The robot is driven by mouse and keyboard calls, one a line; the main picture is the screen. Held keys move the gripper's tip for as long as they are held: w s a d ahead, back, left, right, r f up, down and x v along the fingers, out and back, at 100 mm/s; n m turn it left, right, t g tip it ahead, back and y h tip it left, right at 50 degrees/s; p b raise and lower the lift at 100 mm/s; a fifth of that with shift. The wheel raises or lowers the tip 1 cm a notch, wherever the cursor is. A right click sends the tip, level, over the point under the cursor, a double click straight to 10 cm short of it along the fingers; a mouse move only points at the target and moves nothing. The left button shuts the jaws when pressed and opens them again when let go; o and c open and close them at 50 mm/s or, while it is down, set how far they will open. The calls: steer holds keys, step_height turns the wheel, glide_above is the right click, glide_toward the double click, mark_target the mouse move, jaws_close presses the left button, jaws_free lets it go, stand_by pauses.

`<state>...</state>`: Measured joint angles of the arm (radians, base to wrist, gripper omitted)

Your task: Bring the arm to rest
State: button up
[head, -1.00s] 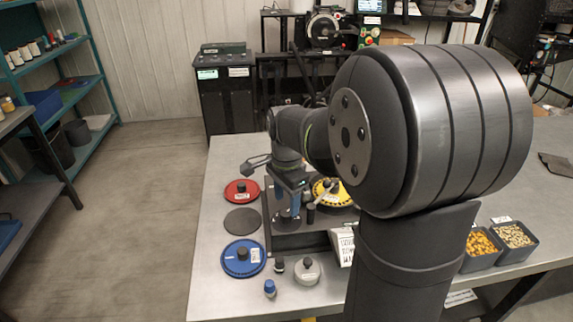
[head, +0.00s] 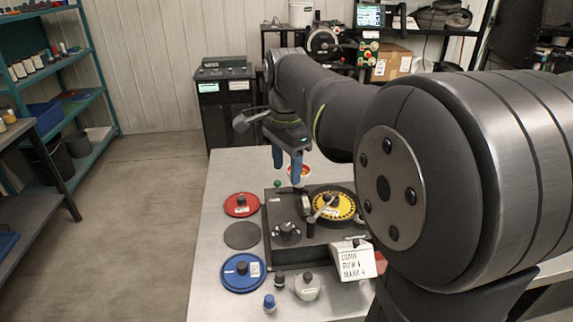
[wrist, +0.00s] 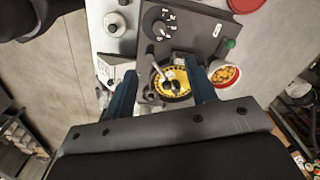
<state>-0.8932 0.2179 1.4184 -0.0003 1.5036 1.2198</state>
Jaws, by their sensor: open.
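My gripper (head: 287,168) is open and empty. It is raised above the back part of the dark seed meter base (head: 288,255). In the wrist view its two blue fingers (wrist: 164,95) are spread wide, with the yellow seed plate (wrist: 172,84) seen far below between them. In the head view the yellow plate (head: 333,206) sits on the right of the base, with a lever lying across it. A dark knob (head: 287,230) stands at the left of the base. My arm link hides the table's right part.
A red disc (head: 241,205), a grey disc (head: 242,236) and a blue disc (head: 243,272) lie left of the base. A seed cup (head: 299,172) stands behind.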

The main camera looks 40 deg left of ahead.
mark_target(286, 227)
stand_by(0.3)
step_height(286, 227, down, 18)
steer(key=shift+r, duration=0.25)
stand_by(0.3)
